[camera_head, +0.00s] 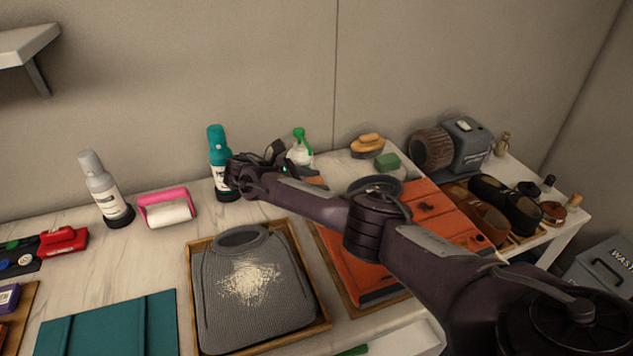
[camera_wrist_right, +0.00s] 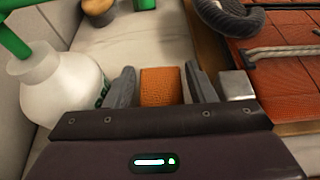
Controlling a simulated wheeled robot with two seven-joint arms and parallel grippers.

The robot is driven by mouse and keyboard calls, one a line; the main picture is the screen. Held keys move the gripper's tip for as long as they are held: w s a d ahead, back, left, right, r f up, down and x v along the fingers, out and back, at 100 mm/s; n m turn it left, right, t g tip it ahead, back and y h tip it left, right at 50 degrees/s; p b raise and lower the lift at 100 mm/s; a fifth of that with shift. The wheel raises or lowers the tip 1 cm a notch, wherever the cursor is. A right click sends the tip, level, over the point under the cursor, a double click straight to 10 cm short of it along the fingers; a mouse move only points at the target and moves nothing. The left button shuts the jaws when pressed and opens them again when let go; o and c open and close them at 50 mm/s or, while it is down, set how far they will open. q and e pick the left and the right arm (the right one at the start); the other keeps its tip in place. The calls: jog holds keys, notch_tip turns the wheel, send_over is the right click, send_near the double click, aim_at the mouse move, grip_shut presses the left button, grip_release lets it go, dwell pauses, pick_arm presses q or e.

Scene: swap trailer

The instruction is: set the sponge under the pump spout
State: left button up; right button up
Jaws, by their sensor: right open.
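The pump bottle is white with a green pump head and stands by the back wall in the head view (camera_head: 300,153). It also shows at the left of the right wrist view (camera_wrist_right: 62,90), its green spout partly cut off. The sponge, an orange textured block (camera_wrist_right: 161,86), lies on the light surface beside the bottle. In the right wrist view my right gripper (camera_wrist_right: 160,88) is open, with one finger on each side of the sponge. Contact cannot be told. My left gripper is out of view.
A teal bottle (camera_head: 218,165) stands close left of my right gripper. A brush (camera_head: 367,144) and a green block (camera_head: 387,161) lie to the right.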

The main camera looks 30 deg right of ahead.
jog(key=v, duration=0.6)
jog(key=shift+a+p, duration=0.35)
jog(key=shift+w, duration=0.1)
jog(key=shift+r, duration=0.1)
